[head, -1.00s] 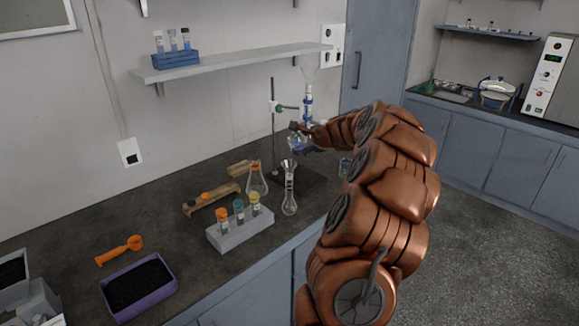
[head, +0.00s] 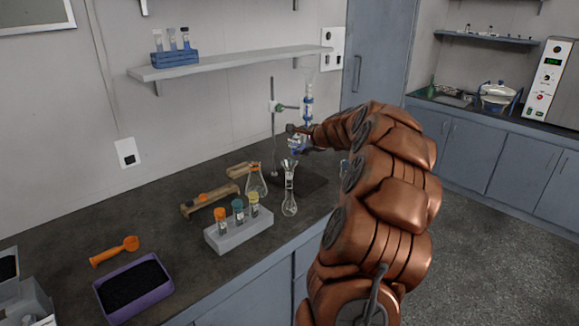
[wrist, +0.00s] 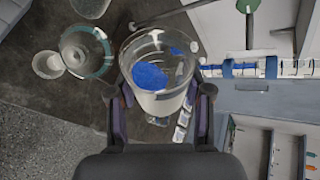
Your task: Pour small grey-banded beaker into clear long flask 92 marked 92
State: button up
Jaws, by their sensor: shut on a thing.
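My gripper (wrist: 160,112) is shut on the small beaker (wrist: 160,102), which is clear glass with a pale band. Blue liquid shows inside it. In the head view my gripper (head: 303,131) holds the beaker (head: 296,146) up in front of the stand, above and just behind the long flask. The clear long flask (head: 289,207) stands upright on the counter, with a round bulb, narrow neck and flared top. Its marking is too small to read. I cannot tell whether the beaker's rim is over the flask's mouth.
A stand (head: 273,120) with a blue-marked glass column (head: 308,108) is close behind the beaker. A conical flask (head: 256,181) and a rack of capped tubes (head: 240,232) are left of the flask. Other glassware (wrist: 88,50) is beside the beaker in the wrist view.

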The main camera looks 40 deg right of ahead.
jog(key=shift+f+n+h+b, duration=0.25)
jog(key=shift+n+h+b, duration=0.05)
jog(key=shift+b, duration=0.9)
jog(key=shift+a+r+n+h+b, duration=0.1)
jog(key=shift+r+n+h+b, duration=0.35)
jog(key=shift+b, duration=1.35)
jog(key=shift+a+f+n+h+b, duration=0.15)
jog(key=shift+f+n+h+b, duration=0.35)
jog(key=shift+b, duration=0.95)
jog(key=shift+a+r+n+h+b, duration=0.3)
jog(key=shift+n+h+b, duration=0.3)
jog(key=shift+b, duration=0.35)
dwell(1.3)
jog(key=shift+d+r, duration=0.1)
